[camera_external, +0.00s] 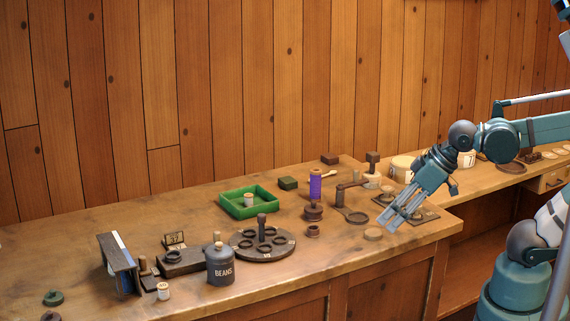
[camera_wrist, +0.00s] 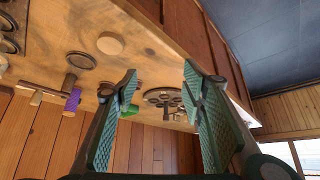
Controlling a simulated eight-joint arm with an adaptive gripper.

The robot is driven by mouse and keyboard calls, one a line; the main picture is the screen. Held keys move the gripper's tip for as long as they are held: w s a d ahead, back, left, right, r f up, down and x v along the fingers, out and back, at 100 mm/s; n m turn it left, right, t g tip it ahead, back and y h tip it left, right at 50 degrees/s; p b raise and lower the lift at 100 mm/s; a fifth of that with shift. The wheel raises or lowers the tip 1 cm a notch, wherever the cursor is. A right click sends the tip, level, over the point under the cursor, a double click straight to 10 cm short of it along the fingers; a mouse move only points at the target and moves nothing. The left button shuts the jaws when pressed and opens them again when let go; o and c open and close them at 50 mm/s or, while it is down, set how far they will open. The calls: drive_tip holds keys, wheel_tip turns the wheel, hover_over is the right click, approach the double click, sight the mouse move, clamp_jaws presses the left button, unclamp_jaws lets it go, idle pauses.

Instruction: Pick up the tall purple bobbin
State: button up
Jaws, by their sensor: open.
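In the wrist view the purple bobbin (camera_wrist: 72,101) shows at the left, outside the space between my fingers. My gripper (camera_external: 387,223) is over the right front part of the table, to the right of the bobbin and apart from it. In the wrist view my gripper (camera_wrist: 160,76) has its fingers spread with nothing held between them.
A dark spool (camera_external: 313,212) is just in front of the bobbin, and a dark ring-ended holder (camera_external: 352,214) is to its right. A green tray (camera_external: 232,210), a round dark rack (camera_external: 284,250) and a BEANS jar (camera_external: 220,267) lie left. A wooden disc (camera_external: 374,234) is near my fingertips.

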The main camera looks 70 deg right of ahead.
drive_tip(key=m+g+h+p, duration=0.25)
drive_tip(key=m+p, duration=0.35)
drive_tip(key=p, duration=1)
approach(320, 181)
drive_tip(key=a+x, duration=0.1)
drive_tip(key=x, duration=0.4)
drive_tip(key=shift+w+d+f+m+t+h, duration=0.1)
drive_tip(key=shift+d+f+m+t+h, duration=0.25)
drive_tip(key=shift+d+f+m+h, duration=0.15)
drive_tip(key=shift+w+f, duration=0.1)
drive_tip(key=shift+f, duration=0.05)
drive_tip(key=shift+x, duration=1.1)
drive_tip(key=shift+f, duration=0.1)
